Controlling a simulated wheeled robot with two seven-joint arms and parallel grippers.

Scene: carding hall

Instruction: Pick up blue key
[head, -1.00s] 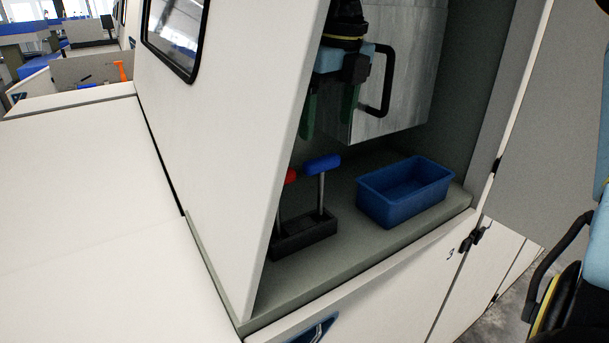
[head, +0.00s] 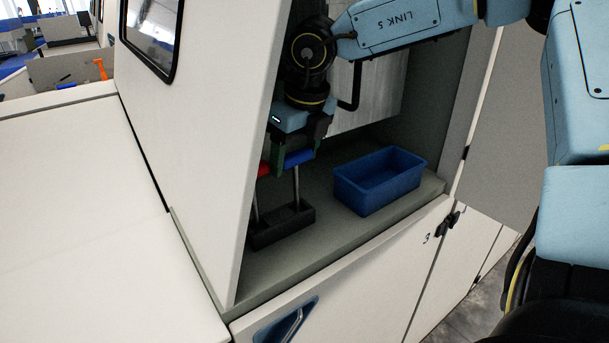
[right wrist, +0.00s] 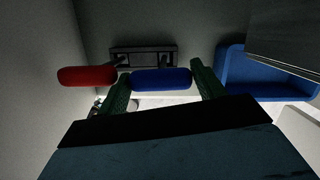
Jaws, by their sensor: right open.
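The blue key (head: 299,158) is a T-shaped tool with a blue crossbar grip and a thin metal shaft. It stands upright in a black holder (head: 283,226) inside the cabinet. A red key (head: 263,169) stands just to its left. In the right wrist view, the blue grip (right wrist: 162,79) lies between the two green fingers, and the red grip (right wrist: 87,76) is outside the left finger. Contact with the fingers cannot be told. My left gripper is not in view.
An open blue bin (head: 380,181) stands on the shelf right of the holder. A grey metal box with a black handle (head: 351,87) hangs behind my right gripper. The white cabinet wall (head: 215,150) closes the left side. Bare shelf lies before the bin.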

